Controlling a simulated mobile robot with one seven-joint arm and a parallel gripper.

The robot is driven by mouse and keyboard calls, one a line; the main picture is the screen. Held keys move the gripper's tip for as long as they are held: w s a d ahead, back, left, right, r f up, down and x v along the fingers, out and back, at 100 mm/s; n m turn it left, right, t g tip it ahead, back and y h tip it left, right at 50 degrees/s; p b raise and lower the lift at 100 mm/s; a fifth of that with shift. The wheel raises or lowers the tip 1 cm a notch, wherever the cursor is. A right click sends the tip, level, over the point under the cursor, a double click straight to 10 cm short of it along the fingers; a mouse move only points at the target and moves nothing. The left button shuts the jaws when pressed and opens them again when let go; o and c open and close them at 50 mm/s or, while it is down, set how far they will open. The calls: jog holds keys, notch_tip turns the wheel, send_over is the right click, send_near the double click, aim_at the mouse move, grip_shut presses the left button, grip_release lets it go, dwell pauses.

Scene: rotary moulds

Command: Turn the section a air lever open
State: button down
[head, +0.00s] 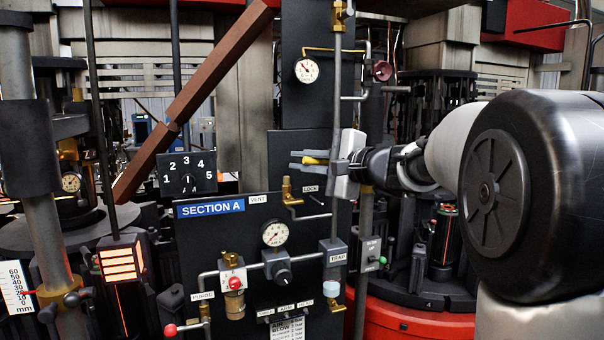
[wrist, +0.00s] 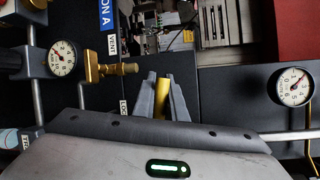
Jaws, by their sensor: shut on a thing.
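My gripper (head: 296,159) reaches in from the right to the dark section A panel (head: 255,209). Its grey fingers are shut on a yellow lever (head: 315,160), just above the LOCK label (head: 310,190). In the wrist view my gripper (wrist: 161,79) has the yellow lever (wrist: 161,101) between its two fingers. Only a short stretch of the lever shows. Its pivot and the valve behind it are hidden, so I cannot tell whether it stands open or closed.
A brass VENT valve (head: 287,192) sits just below my gripper. A vertical pipe (head: 337,100) runs close by the gripper. Gauges are above (head: 307,70) and below (head: 275,234). A numbered dial (head: 187,173) is to the left, and a red-brown diagonal beam (head: 190,95) crosses behind.

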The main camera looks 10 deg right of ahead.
jog(key=shift+w+d+r+m+t+y+b, duration=0.15)
jog(key=shift+d+r+m+t+b, duration=0.8)
jog(key=shift+m, duration=0.95)
jog(key=shift+w+d+r+m+t+y+b, duration=0.15)
jog(key=shift+d+r+m+t+b, duration=0.45)
jog(key=shift+r+m, duration=0.95)
jog(key=shift+w+d+r+m+t+b, duration=0.2)
jog(key=shift+d+r+m+t+b, duration=0.5)
jog(key=shift+m, duration=1.55)
jog(key=shift+d+r, duration=0.1)
jog(key=shift+d, duration=0.05)
jog(key=c, duration=1.8)
grip_release()
jog(key=shift+s, duration=0.1)
jog(key=v, duration=1.7)
jog(key=shift+b, duration=0.3)
